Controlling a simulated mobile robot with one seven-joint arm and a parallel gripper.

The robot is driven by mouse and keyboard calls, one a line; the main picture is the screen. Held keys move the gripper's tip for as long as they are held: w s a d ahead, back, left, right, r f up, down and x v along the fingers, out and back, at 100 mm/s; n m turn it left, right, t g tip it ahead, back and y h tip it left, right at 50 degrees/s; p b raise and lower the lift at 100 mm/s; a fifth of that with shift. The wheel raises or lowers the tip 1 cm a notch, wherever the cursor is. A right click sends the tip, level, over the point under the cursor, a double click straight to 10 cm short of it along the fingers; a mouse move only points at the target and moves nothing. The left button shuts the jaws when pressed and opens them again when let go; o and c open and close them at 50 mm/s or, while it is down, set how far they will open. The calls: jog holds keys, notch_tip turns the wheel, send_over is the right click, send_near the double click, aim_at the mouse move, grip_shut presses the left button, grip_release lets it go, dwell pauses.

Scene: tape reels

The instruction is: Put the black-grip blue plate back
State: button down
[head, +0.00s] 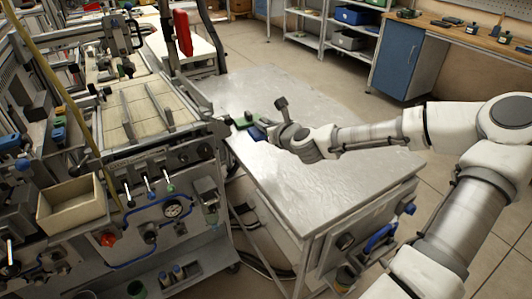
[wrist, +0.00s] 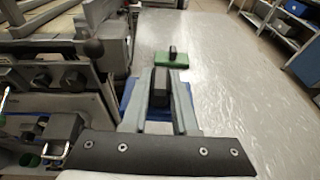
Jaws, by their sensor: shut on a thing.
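The blue plate (head: 258,133) shows at the left part of the metal table, partly hidden by my gripper (head: 273,131) in the head view. In the wrist view, blue edges of the plate (wrist: 127,95) show on both sides of my fingers. Its black grip (wrist: 160,88) stands between the two grey fingers, and my gripper (wrist: 160,80) is shut on it. I cannot tell whether the plate touches the tabletop. A green plate (wrist: 172,60) with a black grip lies just beyond it; it also shows in the head view (head: 243,120).
The metal table (head: 330,165) has a wide bare top to the right. A machine (head: 160,180) with levers, a gauge and knobs stands close on the left. A beige bin (head: 72,205) is at its front. A workbench (head: 470,38) stands at the back right.

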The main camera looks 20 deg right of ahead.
jog(key=d+n+y+b, duration=0.1)
jog(key=d+b, duration=0.6)
jog(key=b, duration=0.1)
jog(key=w+a+f+b, duration=0.1)
jog(key=w+f, duration=0.1)
jog(key=w, duration=0.1)
jog(key=w+a+f+b, duration=0.1)
jog(key=w+f, duration=0.2)
jog(key=w, duration=0.1)
jog(key=w+f+b, duration=0.1)
jog(key=w+f, duration=0.1)
jog(key=w, duration=0.1)
jog(key=shift+w+a+f, duration=0.2)
jog(key=shift+w+a, duration=0.1)
jog(key=shift+a, duration=0.1)
jog(key=shift+f+b, duration=0.85)
jog(key=shift+f, duration=1.05)
jog(key=shift+f, duration=0.15)
jog(key=c, duration=0.7)
grip_release()
